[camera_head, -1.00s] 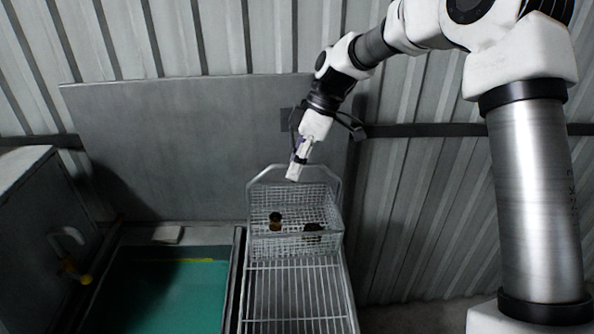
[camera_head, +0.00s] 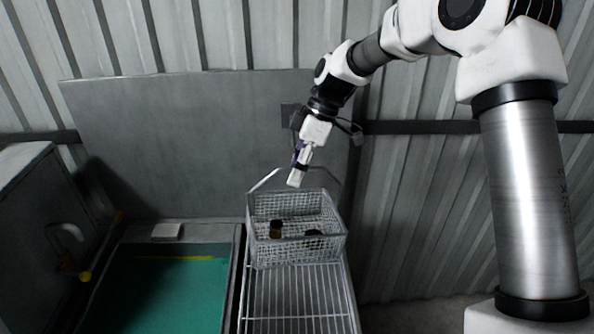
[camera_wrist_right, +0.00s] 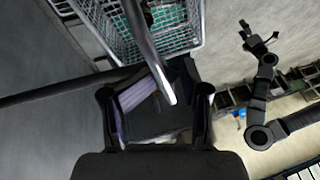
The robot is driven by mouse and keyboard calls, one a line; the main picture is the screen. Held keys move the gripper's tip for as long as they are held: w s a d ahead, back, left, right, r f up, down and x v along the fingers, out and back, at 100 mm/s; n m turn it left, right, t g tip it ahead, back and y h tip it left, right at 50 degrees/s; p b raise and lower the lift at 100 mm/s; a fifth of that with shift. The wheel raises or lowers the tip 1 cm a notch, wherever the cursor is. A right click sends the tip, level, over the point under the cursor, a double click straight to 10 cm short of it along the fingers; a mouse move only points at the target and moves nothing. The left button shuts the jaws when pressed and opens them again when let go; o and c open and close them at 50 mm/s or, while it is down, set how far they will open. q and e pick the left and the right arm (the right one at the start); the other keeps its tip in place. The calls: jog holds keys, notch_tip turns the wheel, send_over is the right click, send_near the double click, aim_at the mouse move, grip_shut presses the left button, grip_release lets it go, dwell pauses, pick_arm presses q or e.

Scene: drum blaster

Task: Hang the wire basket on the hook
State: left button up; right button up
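The wire basket (camera_head: 297,252) with a few dark items in it is over the wire rack, and its handle (camera_head: 264,179) stands up at the back. My right gripper (camera_head: 296,181) is at the top of the handle and hides its middle. I cannot make out the hook.
A wire rack (camera_head: 300,305) extends below the basket. A grey panel (camera_head: 190,140) stands behind, against the corrugated wall (camera_head: 430,220). A dark rail (camera_head: 430,128) crosses the wall.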

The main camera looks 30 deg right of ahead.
jog(key=o, duration=0.4)
jog(key=shift+w+d+f, duration=0.2)
jog(key=shift+w+f, duration=0.25)
jog(key=shift+w, duration=0.05)
jog(key=shift+w+d+f, duration=0.15)
jog(key=shift+w+f, duration=0.25)
jog(key=shift+w, duration=0.1)
jog(key=shift+o, duration=0.2)
jog(key=shift+r, duration=0.1)
jog(key=shift+s+r, duration=0.3)
jog(key=shift+w, duration=0.2)
